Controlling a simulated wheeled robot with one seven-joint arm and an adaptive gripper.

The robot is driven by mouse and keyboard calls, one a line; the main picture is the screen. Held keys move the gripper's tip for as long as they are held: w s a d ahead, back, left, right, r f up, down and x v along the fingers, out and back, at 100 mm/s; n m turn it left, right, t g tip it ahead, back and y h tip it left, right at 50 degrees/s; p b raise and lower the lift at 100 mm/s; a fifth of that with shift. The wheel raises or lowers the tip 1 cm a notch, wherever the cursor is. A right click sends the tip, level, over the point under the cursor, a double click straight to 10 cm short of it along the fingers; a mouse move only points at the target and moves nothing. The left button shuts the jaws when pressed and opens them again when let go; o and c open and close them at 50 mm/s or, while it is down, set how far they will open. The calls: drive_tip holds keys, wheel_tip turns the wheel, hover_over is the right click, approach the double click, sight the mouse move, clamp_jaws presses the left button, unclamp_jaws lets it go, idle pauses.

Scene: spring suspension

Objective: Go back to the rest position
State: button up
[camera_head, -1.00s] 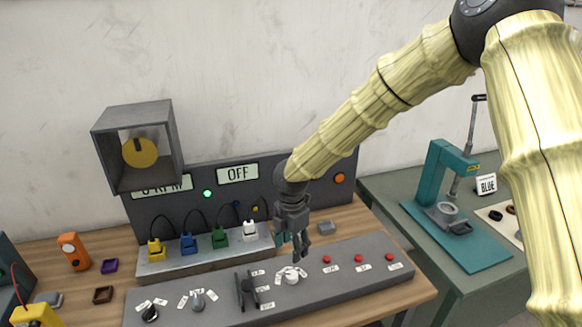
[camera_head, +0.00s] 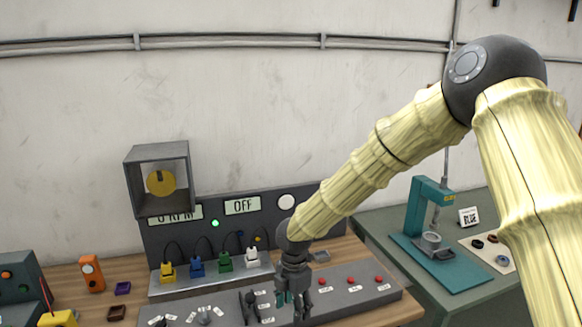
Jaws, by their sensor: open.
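My gripper (camera_head: 292,306) points down over the grey control panel (camera_head: 348,301), in front of its knobs and close to the red buttons. Its fingers are apart and nothing shows between them. The white knob seen on the panel before is hidden behind my gripper. A black lever (camera_head: 249,307) stands on the panel just left of my gripper. I cannot tell whether the fingertips touch the panel.
A grey box with a yellow disc (camera_head: 160,182) is at upper left. A teal press (camera_head: 421,222) stands on the right table. Open air lies above the panel.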

drive_tip(key=s+d+f+m+g+y+b, duration=0.1)
drive_tip(key=s+d+f+m, duration=0.1)
drive_tip(key=s+f+m, duration=0.5)
drive_tip(key=s+d+f+m+y+b, duration=0.15)
drive_tip(key=s+f, duration=0.25)
drive_tip(key=f, duration=0.6)
drive_tip(key=s+d+f+m+g+b, duration=0.1)
drive_tip(key=s+d+f+m, duration=0.15)
drive_tip(key=s+f, duration=0.5)
drive_tip(key=s+d+f+m+t+h+b, duration=0.1)
drive_tip(key=s+d+f+m+b, duration=0.1)
drive_tip(key=s+d+f+m, duration=0.4)
drive_tip(key=s+d+f+m+t+h+b, duration=0.1)
drive_tip(key=s+d+f+m+b, duration=0.1)
drive_tip(key=s+d+f+m, duration=0.4)
drive_tip(key=s+d+m, duration=0.3)
drive_tip(key=s+d, duration=0.1)
drive_tip(key=s, duration=0.3)
drive_tip(key=shift+f+h, duration=0.35)
drive_tip(key=shift+f, duration=0.05)
drive_tip(key=shift+d, duration=0.1)
